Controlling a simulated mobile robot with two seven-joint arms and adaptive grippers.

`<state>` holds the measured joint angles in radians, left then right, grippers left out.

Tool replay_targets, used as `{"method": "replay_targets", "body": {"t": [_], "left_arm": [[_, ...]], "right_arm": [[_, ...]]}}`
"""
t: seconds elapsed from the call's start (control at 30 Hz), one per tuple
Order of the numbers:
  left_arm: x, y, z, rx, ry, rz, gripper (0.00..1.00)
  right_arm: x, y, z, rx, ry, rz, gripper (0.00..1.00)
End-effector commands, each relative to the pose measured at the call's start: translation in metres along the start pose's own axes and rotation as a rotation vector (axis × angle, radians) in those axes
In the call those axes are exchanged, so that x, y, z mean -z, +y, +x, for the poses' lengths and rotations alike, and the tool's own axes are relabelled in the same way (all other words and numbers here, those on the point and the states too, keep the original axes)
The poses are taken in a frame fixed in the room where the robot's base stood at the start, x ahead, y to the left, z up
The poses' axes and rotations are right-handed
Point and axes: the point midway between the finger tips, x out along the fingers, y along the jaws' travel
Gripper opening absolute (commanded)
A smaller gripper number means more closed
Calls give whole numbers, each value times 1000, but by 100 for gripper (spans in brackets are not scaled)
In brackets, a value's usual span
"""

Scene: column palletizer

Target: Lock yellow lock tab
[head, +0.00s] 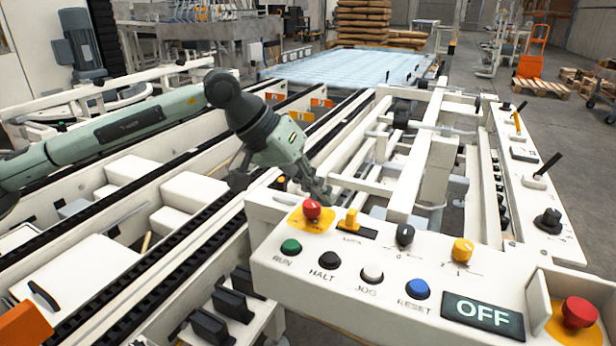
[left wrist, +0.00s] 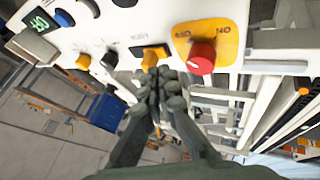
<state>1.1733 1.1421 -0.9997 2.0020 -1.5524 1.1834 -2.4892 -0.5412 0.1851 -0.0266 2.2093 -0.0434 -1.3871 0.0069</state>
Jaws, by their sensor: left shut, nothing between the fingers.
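The yellow lock tab (head: 351,217) stands on a small black slot near the back edge of the white control panel (head: 262,262), just right of a red knob. It also shows in the left wrist view (left wrist: 151,55), directly past the fingertips. My left gripper (head: 322,194) is shut and empty, reaching down to the panel's back edge behind the red knob and tab. In the left wrist view its closed fingertips (left wrist: 160,76) appear right below the tab; I cannot tell whether they touch it. My right gripper is in neither view.
A red knob (head: 312,209) on a yellow plate stands close beside the tab. A black knob (head: 404,235), a yellow knob (head: 462,250) and a row of buttons share the panel. An OFF display (head: 483,316) and red stop button (head: 579,312) are at right. Conveyor rails lie behind.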

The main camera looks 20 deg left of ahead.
Motion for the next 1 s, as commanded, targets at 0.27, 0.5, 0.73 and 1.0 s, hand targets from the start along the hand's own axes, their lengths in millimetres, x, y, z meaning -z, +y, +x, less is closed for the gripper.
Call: {"method": "replay_targets", "body": {"t": [0.27,0.5,0.73,1.0], "left_arm": [[0,0,31,-1,-1,-2,0],[0,0,34,0,0,-1,0],[-1,5,39,-2,0,2,0],[0,29,51,-1,1,0,0]], "right_arm": [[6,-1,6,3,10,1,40],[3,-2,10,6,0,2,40],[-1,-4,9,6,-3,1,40],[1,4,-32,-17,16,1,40]]}}
